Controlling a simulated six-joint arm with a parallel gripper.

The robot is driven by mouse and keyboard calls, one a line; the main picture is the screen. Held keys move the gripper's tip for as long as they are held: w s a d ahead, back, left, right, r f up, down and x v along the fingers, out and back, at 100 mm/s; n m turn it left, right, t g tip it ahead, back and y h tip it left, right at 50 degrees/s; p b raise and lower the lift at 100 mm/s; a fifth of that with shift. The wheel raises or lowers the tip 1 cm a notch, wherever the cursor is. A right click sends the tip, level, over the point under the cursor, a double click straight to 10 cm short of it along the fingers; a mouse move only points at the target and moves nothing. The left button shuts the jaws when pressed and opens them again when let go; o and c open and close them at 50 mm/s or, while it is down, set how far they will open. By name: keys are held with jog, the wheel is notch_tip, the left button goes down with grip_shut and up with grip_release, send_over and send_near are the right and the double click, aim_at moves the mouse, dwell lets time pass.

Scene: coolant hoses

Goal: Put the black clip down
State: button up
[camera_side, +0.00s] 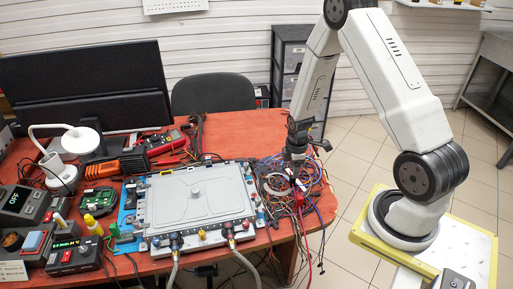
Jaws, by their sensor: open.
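My gripper (295,155) points down at the right end of the red table, just over or in front of a tangle of coloured cables (287,185). It is dark and small in this view, and its jaws are open. I cannot make out the black clip for certain; it may be hidden at the gripper or among the cables. A flat grey-lidded unit (172,205) lies left of my gripper. Two grey hoses (243,262) run from fittings on its front edge down off the table.
A black monitor (80,85), a white lamp (82,139) and an orange-and-black tool (122,163) stand at the back left. Electronic boxes (75,255) crowd the front left. Cables hang over the table's right edge. The table (245,128) is fairly clear behind the unit.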

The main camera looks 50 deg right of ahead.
notch_tip(320, 180, up, 7)
jog(key=shift+f, duration=0.2)
dwell(0.3)
dwell(0.5)
jog(key=s+a+r+m+t, duration=0.1)
jog(key=s+a+r+m, duration=0.1)
jog(key=a+r+m, duration=0.2)
jog(key=s+a+r+m+t, duration=0.1)
jog(key=a+r+m, duration=0.4)
jog(key=a, duration=0.8)
notch_tip(320, 180, up, 3)
jog(key=shift+s+f+t, duration=0.15)
jog(key=shift+s+t, duration=0.15)
jog(key=shift+s, duration=0.6)
